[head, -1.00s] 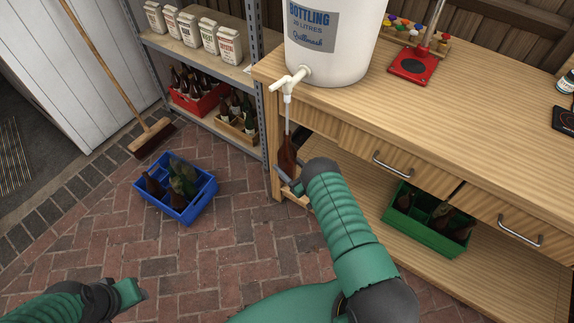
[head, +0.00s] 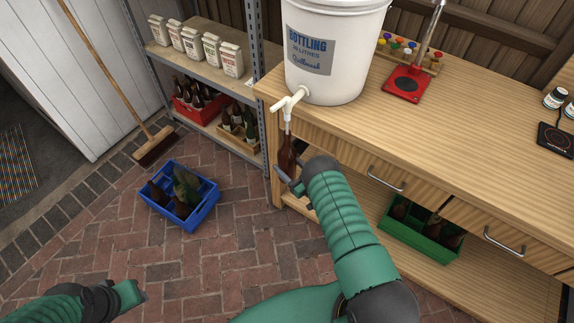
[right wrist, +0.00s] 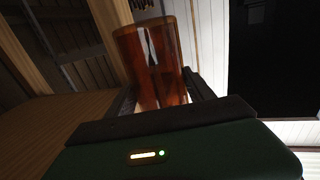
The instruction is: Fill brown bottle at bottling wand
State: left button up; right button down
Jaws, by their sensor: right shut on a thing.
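The brown bottle (head: 287,157) is upright under the bottling wand (head: 288,116), which hangs from the white tap (head: 290,101) of the bottling bucket (head: 333,60). The wand runs down to the bottle's neck; how deep it reaches inside I cannot tell. My right gripper (head: 291,183) is shut on the bottle's lower part. In the right wrist view the brown bottle (right wrist: 155,60) stands between the fingers, amber and see-through. My left gripper (head: 139,292) is low at the left, away from everything; its fingers are too unclear to read.
A blue crate (head: 205,205) with bottles stands on the brick floor. A green crate (head: 405,228) is on the workbench's lower shelf. A broom (head: 155,148) leans near the metal shelf (head: 205,72).

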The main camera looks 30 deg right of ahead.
jog(key=shift+r+p, duration=0.65)
jog(key=shift+r, duration=0.2)
dwell(7.2)
